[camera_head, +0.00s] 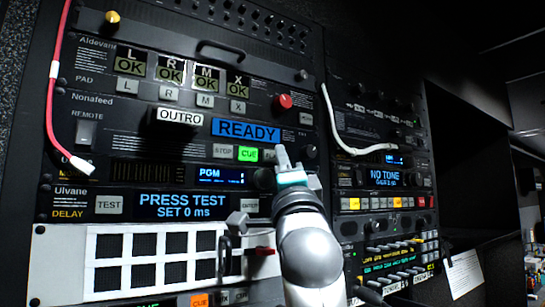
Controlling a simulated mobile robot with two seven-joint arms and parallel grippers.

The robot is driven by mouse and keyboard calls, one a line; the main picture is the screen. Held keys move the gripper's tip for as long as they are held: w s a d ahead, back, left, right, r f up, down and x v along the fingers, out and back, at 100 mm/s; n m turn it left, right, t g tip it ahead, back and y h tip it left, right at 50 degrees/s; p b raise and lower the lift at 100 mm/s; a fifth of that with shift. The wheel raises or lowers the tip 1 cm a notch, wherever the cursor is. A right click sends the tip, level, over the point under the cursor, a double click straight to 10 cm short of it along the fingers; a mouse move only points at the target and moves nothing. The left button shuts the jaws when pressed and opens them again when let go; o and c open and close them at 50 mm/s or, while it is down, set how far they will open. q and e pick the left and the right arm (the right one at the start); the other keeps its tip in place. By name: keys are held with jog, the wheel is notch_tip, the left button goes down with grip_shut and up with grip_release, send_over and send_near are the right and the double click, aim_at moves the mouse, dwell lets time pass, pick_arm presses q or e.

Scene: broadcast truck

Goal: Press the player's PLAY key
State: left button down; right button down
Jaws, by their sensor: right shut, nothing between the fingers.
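The player is the Nonafeed unit (130,120) in the left rack, with a blue display reading READY (246,131) and a white OUTRO label (179,117). Under the display sit a grey STOP key (222,151) and a green-lit CUE key (248,154). The key just right of CUE, where PLAY would be, is mostly covered by my right gripper (283,155), so its label cannot be read. The right gripper is shut and empty, its fingertips pointing up in front of the panel beside CUE. Whether they touch the panel cannot be told. My left gripper is out of view.
A red knob (284,101) sits above the player's keys. Below is the PGM display (220,177) and a PRESS TEST display (188,205). A red cable (54,70) hangs at left and a white cable (335,130) at right. The right rack (380,150) stands beside my arm.

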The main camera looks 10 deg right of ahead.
jog(key=shift+w, duration=0.15)
dwell(0.3)
jog(key=shift+w+a, duration=0.15)
jog(key=shift+w, duration=0.1)
jog(key=shift+w+a+p, duration=0.1)
jog(key=shift+w+p, duration=0.2)
jog(key=shift+p, duration=0.05)
dwell(0.5)
jog(key=shift+s, duration=0.1)
dwell(0.3)
jog(key=shift+s+d, duration=0.25)
jog(key=shift+s, duration=0.35)
jog(key=s, duration=0.1)
jog(key=s+d, duration=0.1)
jog(key=s, duration=0.1)
jog(key=s+b, duration=0.1)
jog(key=shift+s+d, duration=0.35)
dwell(0.8)
